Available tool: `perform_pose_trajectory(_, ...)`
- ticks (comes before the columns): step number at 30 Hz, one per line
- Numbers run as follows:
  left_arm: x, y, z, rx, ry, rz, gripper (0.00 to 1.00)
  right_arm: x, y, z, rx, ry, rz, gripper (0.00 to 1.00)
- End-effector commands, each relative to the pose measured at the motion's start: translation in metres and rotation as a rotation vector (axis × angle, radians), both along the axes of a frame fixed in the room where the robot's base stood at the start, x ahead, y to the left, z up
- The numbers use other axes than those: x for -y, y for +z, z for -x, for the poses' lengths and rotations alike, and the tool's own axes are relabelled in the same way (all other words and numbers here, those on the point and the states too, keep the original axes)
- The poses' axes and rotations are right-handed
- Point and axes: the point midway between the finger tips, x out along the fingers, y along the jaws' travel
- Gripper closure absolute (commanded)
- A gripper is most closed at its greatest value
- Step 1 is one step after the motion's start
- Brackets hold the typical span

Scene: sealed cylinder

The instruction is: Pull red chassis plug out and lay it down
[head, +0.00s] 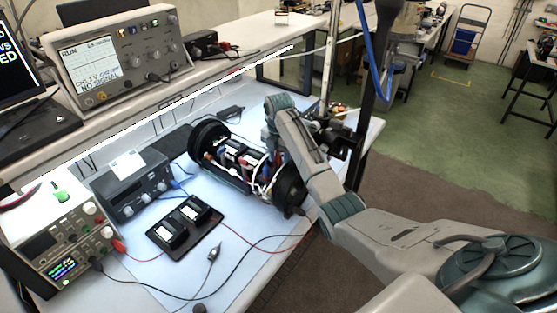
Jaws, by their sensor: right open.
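An open cylinder (234,181) with black end caps lies on the blue bench mat, with wires and small parts showing inside. A small red part (246,161) shows among them; I cannot tell whether it is the red chassis plug. A red plug (119,244) also sits at the front of the bench power supply at left. My right arm reaches in from the lower right and bends over the cylinder. My right gripper (270,150) is open, close above or beside the cylinder's far side; its fingertips are mostly hidden. My left gripper is not in view.
A black tray (157,236) with two dark blocks, a grey instrument (128,189) and the power supply (62,243) stand left of the cylinder. Red and black leads cross the front mat. A shelf with an oscilloscope (115,60) runs behind. A dark post (368,120) stands right.

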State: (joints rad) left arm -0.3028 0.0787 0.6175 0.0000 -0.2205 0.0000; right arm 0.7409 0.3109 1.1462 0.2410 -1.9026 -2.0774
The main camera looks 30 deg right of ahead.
Motion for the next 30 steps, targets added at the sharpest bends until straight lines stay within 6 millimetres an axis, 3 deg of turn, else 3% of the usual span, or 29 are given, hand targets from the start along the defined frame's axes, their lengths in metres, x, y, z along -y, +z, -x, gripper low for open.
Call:
perform_pose_trajectory(6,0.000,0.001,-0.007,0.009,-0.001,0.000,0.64,0.000,0.000,-0.001,0.000,0.000,0.000,0.56)
perform_pose_trajectory(13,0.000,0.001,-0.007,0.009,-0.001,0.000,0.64,0.000,0.000,-0.001,0.000,0.000,0.000,1.00)
perform_pose_trajectory(30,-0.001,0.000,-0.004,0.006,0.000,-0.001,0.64,0.000,0.014,-0.005,0.000,-0.006,0.000,1.00)
